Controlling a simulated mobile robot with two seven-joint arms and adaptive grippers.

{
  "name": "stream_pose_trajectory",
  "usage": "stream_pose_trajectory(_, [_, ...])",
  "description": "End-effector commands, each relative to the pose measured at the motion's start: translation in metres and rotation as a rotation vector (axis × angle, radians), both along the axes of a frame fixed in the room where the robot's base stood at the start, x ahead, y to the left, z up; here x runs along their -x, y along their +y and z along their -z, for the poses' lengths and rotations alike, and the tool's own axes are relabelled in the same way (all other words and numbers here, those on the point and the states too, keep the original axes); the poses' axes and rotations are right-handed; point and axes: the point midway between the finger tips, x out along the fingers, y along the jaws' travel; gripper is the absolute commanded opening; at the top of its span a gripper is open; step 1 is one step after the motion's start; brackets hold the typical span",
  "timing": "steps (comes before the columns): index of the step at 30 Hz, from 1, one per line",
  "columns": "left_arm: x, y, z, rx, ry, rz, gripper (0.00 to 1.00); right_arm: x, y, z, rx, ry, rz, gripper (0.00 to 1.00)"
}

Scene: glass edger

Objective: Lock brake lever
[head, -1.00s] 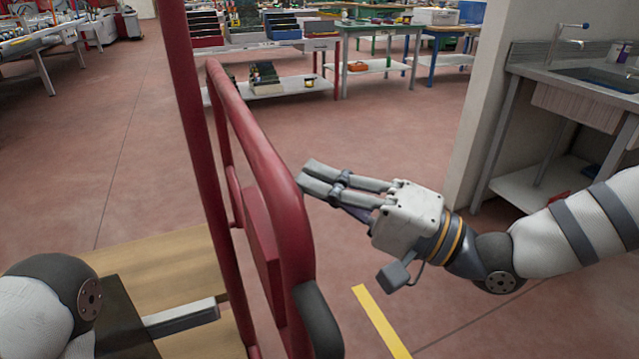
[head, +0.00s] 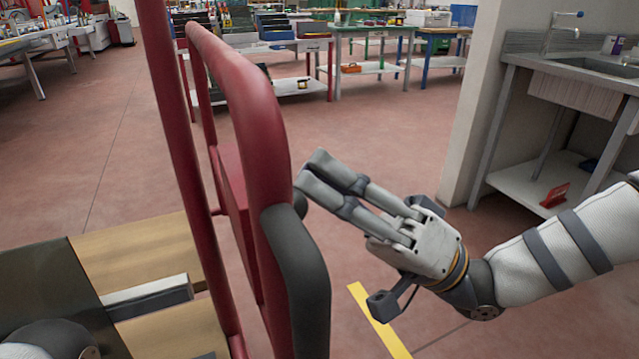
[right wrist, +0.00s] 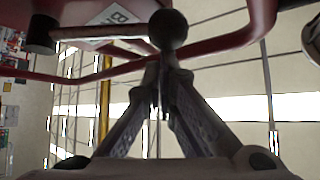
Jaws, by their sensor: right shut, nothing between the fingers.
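The brake lever shows in the right wrist view as a pale rod with a round black knob (right wrist: 168,29) at its end, beside the red tube frame. In the head view a dark knob (head: 300,205) shows just behind the black grip of the red frame. My right gripper (head: 318,178) is shut and empty, its fingertips close to that knob. In the right wrist view the fingertips (right wrist: 163,68) are together just below the knob; I cannot tell whether they touch it. My left gripper is out of view.
The red tube frame (head: 262,125) with its black grip (head: 298,275) stands upright left of my right gripper. A wooden deck (head: 140,250) with a dark plate lies at lower left. A sink unit (head: 565,75) stands at the right. Floor is open beyond.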

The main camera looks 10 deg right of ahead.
Motion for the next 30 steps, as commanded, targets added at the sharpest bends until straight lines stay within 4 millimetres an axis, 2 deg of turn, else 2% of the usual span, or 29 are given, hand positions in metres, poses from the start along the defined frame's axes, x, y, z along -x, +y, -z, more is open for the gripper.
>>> stream_pose_trajectory(1, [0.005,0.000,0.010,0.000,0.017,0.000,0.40,0.000,0.000,0.011,-0.011,-0.029,-0.002,0.00])
stream_pose_trajectory(8, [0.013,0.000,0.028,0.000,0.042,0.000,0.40,0.008,-0.002,0.021,-0.056,-0.170,-0.003,0.00])
stream_pose_trajectory(30, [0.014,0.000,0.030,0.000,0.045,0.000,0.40,0.015,-0.005,0.029,-0.063,-0.194,-0.001,0.00])
